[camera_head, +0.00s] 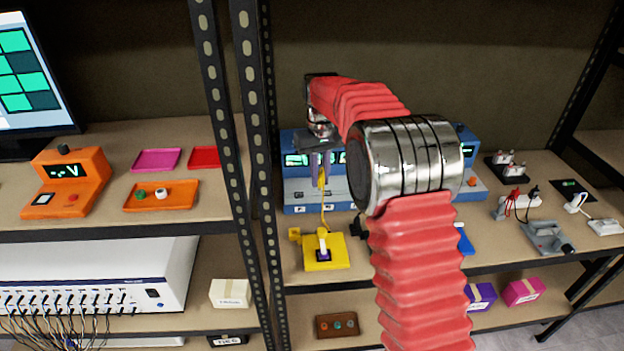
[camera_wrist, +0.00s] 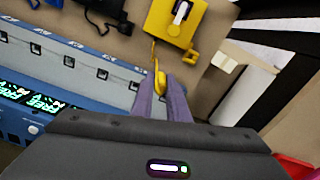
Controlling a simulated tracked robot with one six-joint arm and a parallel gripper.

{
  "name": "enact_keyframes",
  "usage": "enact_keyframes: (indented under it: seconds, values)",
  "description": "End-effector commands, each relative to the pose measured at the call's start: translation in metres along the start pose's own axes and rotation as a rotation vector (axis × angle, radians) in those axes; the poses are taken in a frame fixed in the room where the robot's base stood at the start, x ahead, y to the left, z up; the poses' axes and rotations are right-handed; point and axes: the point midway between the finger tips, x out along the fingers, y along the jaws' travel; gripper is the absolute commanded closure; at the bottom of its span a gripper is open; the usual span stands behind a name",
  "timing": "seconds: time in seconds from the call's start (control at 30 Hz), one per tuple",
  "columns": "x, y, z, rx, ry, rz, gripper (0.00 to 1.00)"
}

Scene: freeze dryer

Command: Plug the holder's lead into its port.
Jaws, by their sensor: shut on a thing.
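A yellow holder (camera_head: 338,262) with a white and dark item in it sits on the shelf. It also shows at the top of the wrist view (camera_wrist: 160,18). My gripper (camera_head: 323,170) is shut on the yellow plug (camera_wrist: 160,82) of the holder's lead (camera_head: 324,212), which hangs down to the holder. My two grey-purple fingers (camera_wrist: 161,98) flank the plug. A blue-grey instrument (camera_head: 297,190) stands behind, with small labels along its front. The wrist view shows a row of square ports (camera_wrist: 103,74) left of the plug. The plug looks apart from them.
Dark leads (camera_wrist: 105,12) and another holder lie left of the yellow holder in the wrist view. A black rack post (camera_head: 264,170) stands close left of my gripper. Power plugs and a strip (camera_head: 520,202) are at the right. A white box (camera_head: 231,292) is on the lower shelf.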

Motion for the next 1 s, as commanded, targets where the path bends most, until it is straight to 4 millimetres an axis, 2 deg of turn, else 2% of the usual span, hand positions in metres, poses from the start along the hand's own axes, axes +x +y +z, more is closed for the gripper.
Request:
enact_keyframes:
  seconds: [0.27, 0.67, 1.0]
  values:
    - [0.001, 0.021, -0.003, 0.001, -0.001, 0.000, 1.00]
    - [0.000, 0.024, -0.004, 0.001, -0.001, 0.000, 1.00]
    - [0.001, 0.051, -0.008, 0.002, 0.000, 0.000, 1.00]
